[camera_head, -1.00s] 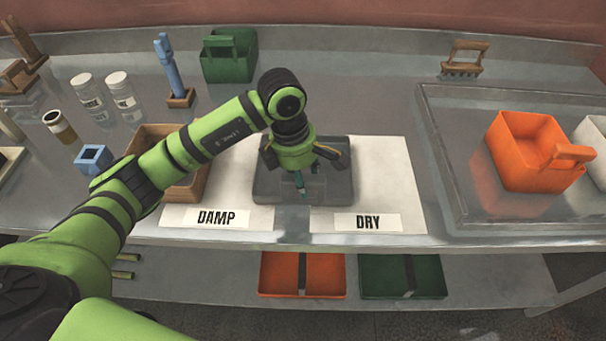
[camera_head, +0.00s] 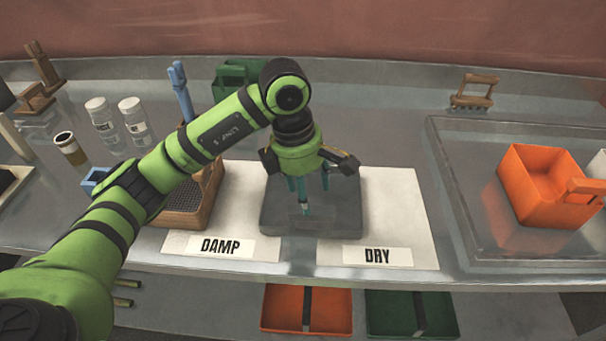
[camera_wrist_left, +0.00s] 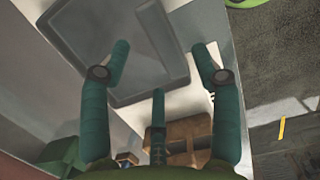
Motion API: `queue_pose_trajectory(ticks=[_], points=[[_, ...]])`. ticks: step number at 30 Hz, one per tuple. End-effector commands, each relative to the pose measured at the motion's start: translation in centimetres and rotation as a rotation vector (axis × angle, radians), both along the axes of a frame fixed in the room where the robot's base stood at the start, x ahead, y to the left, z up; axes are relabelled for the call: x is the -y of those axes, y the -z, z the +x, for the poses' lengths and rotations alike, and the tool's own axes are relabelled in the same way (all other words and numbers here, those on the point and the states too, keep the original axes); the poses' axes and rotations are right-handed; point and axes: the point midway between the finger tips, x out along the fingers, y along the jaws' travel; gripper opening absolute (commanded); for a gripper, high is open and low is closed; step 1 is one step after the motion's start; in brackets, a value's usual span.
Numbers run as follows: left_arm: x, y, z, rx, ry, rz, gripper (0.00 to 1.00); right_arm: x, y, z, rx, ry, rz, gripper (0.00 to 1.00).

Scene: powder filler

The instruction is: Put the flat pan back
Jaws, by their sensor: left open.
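The gripper hides the pan's far middle. In the left wrist view the pan (camera_wrist_left: 128,45) lies beyond the open fingers, off to the upper left. I cannot tell whether a fingertip touches it. My right gripper is not in view.
A wooden box (camera_head: 182,219) stands left of the pan, partly behind my arm. An orange caddy (camera_head: 540,185) stands in a large tray (camera_head: 470,240) at right. A green caddy (camera_head: 228,80) is behind. Orange and green trays (camera_head: 410,312) sit on the lower shelf.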

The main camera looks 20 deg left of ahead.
Motion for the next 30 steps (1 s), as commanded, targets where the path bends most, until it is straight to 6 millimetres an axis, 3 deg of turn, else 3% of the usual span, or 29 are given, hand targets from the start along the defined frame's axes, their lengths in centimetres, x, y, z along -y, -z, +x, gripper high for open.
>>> queue_pose_trajectory(ticks=[3, 9, 30], points=[[-0.4, -2.5, 0.0, 0.007, -0.001, -0.001, 0.63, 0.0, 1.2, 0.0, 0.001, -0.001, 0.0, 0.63], [-0.8, -5.2, -0.2, 0.002, 0.0, 0.001, 0.63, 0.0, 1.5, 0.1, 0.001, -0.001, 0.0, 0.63], [-0.9, -6.0, -0.3, -0.002, 0.0, -0.001, 0.63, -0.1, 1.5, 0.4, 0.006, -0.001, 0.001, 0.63]])
